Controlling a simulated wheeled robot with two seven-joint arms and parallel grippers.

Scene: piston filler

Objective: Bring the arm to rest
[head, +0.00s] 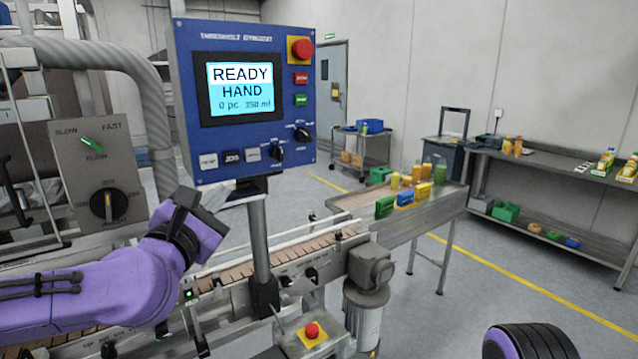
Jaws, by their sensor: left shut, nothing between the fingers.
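My left arm comes in from the left, purple with black joints. Its gripper (208,199) is shut and empty, just below the lower left of the blue control panel (185,90) and left of the panel's grey post. I cannot tell whether it touches the panel. The panel screen (240,88) reads READY, HAND, 0 pc, 350 ml. A black and purple round part of my right arm shows at the bottom right; its gripper is out of view.
A conveyor (300,249) runs below the panel, with a red stop button (312,330) in front. A table (425,215) with bottles and coloured blocks is behind. Open floor lies to the right.

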